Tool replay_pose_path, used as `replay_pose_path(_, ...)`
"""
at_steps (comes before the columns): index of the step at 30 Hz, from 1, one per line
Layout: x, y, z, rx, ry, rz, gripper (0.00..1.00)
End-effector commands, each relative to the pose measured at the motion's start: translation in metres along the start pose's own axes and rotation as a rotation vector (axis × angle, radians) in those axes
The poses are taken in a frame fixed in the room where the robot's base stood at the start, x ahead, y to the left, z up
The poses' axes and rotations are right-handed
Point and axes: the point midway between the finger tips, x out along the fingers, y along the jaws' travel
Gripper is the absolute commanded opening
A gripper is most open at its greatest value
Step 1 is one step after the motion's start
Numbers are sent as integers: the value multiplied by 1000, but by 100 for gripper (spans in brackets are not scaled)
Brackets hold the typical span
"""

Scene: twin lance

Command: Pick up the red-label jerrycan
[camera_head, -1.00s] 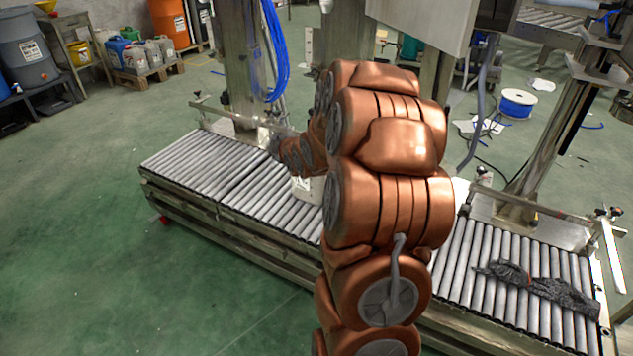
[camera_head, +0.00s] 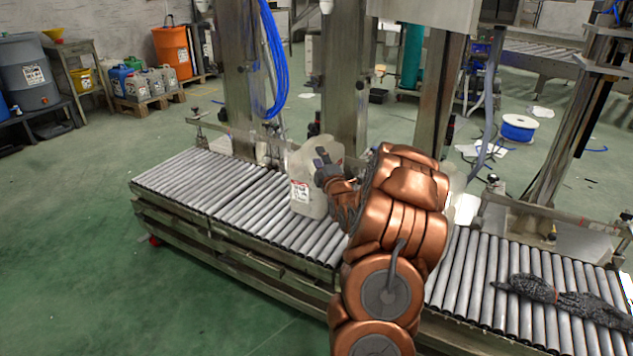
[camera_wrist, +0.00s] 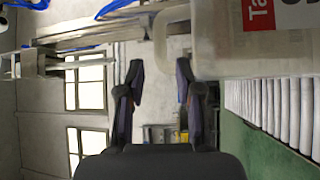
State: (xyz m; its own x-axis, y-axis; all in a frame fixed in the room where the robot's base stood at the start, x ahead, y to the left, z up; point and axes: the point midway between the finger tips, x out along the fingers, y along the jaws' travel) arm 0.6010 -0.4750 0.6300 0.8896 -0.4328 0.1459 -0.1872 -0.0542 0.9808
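A translucent white jerrycan (camera_head: 306,205) stands upright on the roller conveyor (camera_head: 180,180), with a red-and-white label (camera_head: 300,190) on its front. In the wrist view, the jerrycan (camera_wrist: 210,50) fills the upper right, with part of its red label (camera_wrist: 258,14) showing and its pale handle (camera_wrist: 163,30) on its left side. My gripper (camera_head: 324,160) is at the upper part of the jerrycan in the head view and covers some of it. I cannot tell whether a finger touches the can.
A pale object (camera_head: 465,207) is mostly hidden behind my arm. A dark, rough-looking strip of material (camera_head: 565,298) lies on the right part of the conveyor. Metal posts (camera_head: 345,80) and hanging blue hoses (camera_head: 273,60) stand behind the conveyor. The green floor (camera_head: 80,270) at front left is clear.

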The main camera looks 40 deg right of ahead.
Motion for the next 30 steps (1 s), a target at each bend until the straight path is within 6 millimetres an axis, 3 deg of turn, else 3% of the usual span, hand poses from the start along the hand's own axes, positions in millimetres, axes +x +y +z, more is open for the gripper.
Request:
replay_pose_path(7, 27, -2, -1, 1, 1, 0, 35)
replay_pose_path(17, 41, -2, -1, 2, 1, -1, 35)
replay_pose_path(30, 82, -1, 1, 0, 0, 2, 35)
